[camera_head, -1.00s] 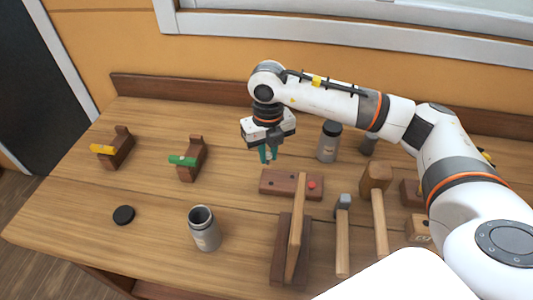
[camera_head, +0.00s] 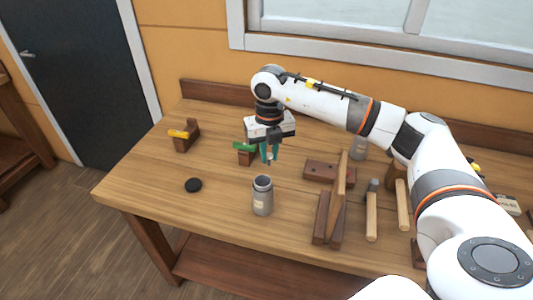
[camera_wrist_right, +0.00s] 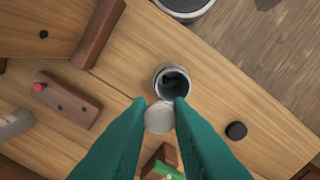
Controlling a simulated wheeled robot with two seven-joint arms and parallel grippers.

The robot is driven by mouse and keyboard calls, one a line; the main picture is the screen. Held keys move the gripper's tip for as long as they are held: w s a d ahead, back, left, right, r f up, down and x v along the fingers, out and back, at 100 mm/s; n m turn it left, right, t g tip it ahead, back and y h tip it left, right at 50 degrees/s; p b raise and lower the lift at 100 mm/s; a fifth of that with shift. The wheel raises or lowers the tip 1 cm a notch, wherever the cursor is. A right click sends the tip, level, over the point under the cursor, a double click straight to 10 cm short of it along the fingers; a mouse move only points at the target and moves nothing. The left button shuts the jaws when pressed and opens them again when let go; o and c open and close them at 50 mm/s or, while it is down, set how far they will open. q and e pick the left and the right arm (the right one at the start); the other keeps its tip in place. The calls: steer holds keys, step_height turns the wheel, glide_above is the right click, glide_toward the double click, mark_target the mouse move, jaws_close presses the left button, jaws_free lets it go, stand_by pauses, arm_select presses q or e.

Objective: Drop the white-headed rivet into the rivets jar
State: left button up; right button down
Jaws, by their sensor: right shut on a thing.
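My right gripper (camera_head: 268,154) has teal fingers and is shut on the white-headed rivet. The rivet's round white head (camera_wrist_right: 159,117) shows between the fingertips in the right wrist view; its shank is hidden. In the head view a small pale bit of it (camera_head: 269,159) shows at the tips. The grey rivets jar (camera_head: 262,198) stands upright and open on the bench, below the gripper in the picture. Its open mouth (camera_wrist_right: 173,82) shows in the wrist view just beyond the rivet head. The rivet is above the bench, outside the jar. My left gripper is out of view.
The black lid (camera_head: 193,185) lies left of the jar. A wooden block (camera_head: 318,172) holds a red-headed rivet (camera_wrist_right: 38,87). Wooden stands with a green clamp (camera_head: 244,147) and a yellow one (camera_head: 178,134), a lidded jar (camera_head: 359,149) and mallets are around. Bench around the jar is clear.

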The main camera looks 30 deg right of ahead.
mark_target(269, 162)
step_height(269, 162, down, 2)
steer(key=shift+d+f+b, duration=0.1)
steer(key=shift+f+b, duration=0.15)
steer(key=shift+b, duration=0.35)
steer(key=shift+f+b, duration=0.6)
steer(key=shift+f, duration=0.7)
steer(key=c, duration=1.2)
jaws_free()
steer(key=shift+c, duration=0.2)
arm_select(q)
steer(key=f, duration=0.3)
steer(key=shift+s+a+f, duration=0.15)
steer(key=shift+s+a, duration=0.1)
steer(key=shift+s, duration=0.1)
arm_select(e)
steer(key=shift+r, duration=0.3)
step_height(269, 162, up, 12)
steer(key=shift+f+b, duration=0.25)
steer(key=shift+b, duration=1)
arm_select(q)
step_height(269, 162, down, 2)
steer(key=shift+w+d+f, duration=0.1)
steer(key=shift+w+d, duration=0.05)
